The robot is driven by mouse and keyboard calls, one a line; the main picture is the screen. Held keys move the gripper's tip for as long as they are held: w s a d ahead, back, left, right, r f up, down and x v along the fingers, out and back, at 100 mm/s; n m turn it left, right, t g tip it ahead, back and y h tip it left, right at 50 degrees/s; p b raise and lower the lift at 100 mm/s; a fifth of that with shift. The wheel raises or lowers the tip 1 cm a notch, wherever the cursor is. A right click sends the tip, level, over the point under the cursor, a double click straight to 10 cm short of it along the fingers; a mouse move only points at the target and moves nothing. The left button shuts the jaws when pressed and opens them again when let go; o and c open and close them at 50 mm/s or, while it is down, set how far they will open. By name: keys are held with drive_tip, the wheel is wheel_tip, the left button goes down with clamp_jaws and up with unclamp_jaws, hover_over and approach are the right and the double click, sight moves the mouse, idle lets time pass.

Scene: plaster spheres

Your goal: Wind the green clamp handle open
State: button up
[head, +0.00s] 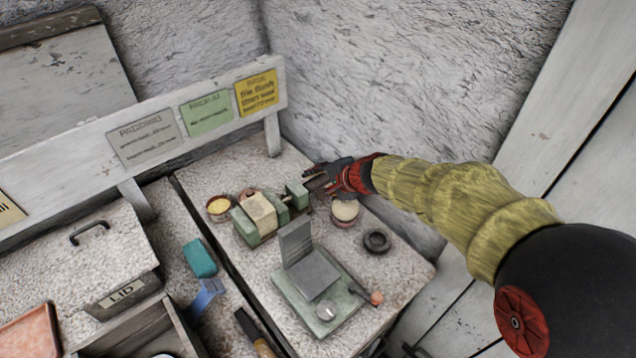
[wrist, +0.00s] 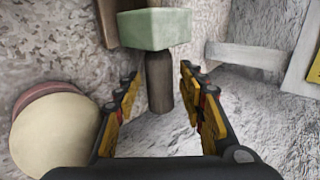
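The green clamp (head: 297,195) stands on the speckled bench with a cream block (head: 260,212) between its green parts. My gripper (head: 324,178) is at the clamp's far right end. In the wrist view, a green clamp block (wrist: 155,30) has a dark rod (wrist: 159,88) extending from it, which seems to be the screw or handle. My gripper's fingers (wrist: 160,75) are open, one on each side of the rod, with a visible gap on both sides. A brown bar (wrist: 108,22) shows beside the green block; the head view barely shows the handle behind my gripper.
A round cream-topped pot (head: 345,210) sits close beside my gripper; it also shows in the wrist view (wrist: 52,140). A black ring (head: 376,241) and a green-based device (head: 318,300) lie nearer. A signboard (head: 145,140) and the wall stand behind.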

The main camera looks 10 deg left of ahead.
drive_tip(key=shift+r+g+h+p, duration=0.3)
drive_tip(key=shift+g+h+p, duration=0.3)
drive_tip(key=shift+p, duration=2.75)
drive_tip(key=g+h+p, duration=0.1)
drive_tip(key=p, duration=0.6)
drive_tip(key=g+h+p, duration=0.1)
drive_tip(key=p, duration=0.6)
drive_tip(key=h+p, duration=0.1)
drive_tip(key=p, duration=0.6)
drive_tip(key=shift+w+a+r+g+p, duration=0.15)
drive_tip(key=shift+w+a+g+p, duration=0.15)
drive_tip(key=shift+g, duration=0.1)
drive_tip(key=p, duration=0.3)
drive_tip(key=shift+h, duration=0.3)
drive_tip(key=shift+a+g+h+p, duration=0.1)
drive_tip(key=shift+g+h+p, duration=0.3)
drive_tip(key=shift+p, duration=0.65)
drive_tip(key=shift+w+g+h+p, duration=0.1)
drive_tip(key=shift+g+h+p, duration=0.45)
drive_tip(key=shift+p, duration=0.5)
drive_tip(key=shift+f+g, duration=0.2)
drive_tip(key=shift+g, duration=0.05)
